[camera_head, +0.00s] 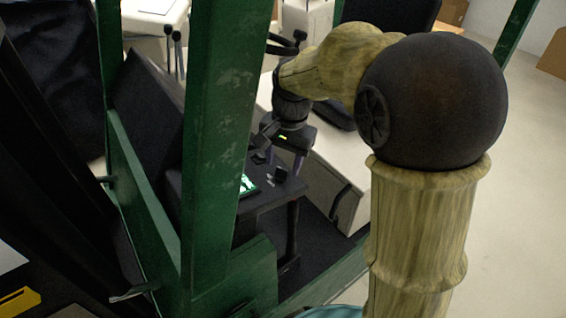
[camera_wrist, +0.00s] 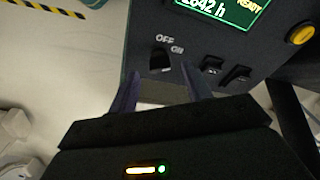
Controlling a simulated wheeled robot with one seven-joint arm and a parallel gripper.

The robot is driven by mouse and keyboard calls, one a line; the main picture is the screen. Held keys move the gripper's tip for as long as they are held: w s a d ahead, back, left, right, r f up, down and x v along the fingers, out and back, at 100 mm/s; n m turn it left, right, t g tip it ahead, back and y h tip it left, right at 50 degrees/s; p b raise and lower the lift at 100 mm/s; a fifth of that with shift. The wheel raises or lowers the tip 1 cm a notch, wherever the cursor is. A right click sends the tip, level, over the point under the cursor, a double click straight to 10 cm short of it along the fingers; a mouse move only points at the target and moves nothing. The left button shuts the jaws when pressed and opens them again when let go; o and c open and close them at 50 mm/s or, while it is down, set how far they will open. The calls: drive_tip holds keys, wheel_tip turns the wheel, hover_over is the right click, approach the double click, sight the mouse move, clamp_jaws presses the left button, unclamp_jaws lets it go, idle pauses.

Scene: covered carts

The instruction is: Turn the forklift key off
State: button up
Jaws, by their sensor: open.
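The forklift key (camera_wrist: 160,61) is a small black piece on the dark control panel (camera_wrist: 225,53), just below the white OFF and ON labels. Which label it points to is hard to tell. My gripper (camera_wrist: 160,76) is open in the wrist view, with its two purple-grey fingers on either side of the key's lower end. Contact with the key cannot be made out. In the head view my gripper (camera_head: 288,163) points down over the panel (camera_head: 262,198) inside the green-framed forklift. The key is not clear there.
A lit green display (camera_wrist: 232,8) reads READY. Two black rocker switches (camera_wrist: 211,69) (camera_wrist: 237,75) sit right of the key, and a yellow button (camera_wrist: 301,33) is at the panel's right. A green forklift post (camera_head: 217,130) stands close to my arm.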

drive_tip(key=shift+a+f, duration=0.1)
drive_tip(key=shift+f, duration=0.8)
drive_tip(key=c, duration=1)
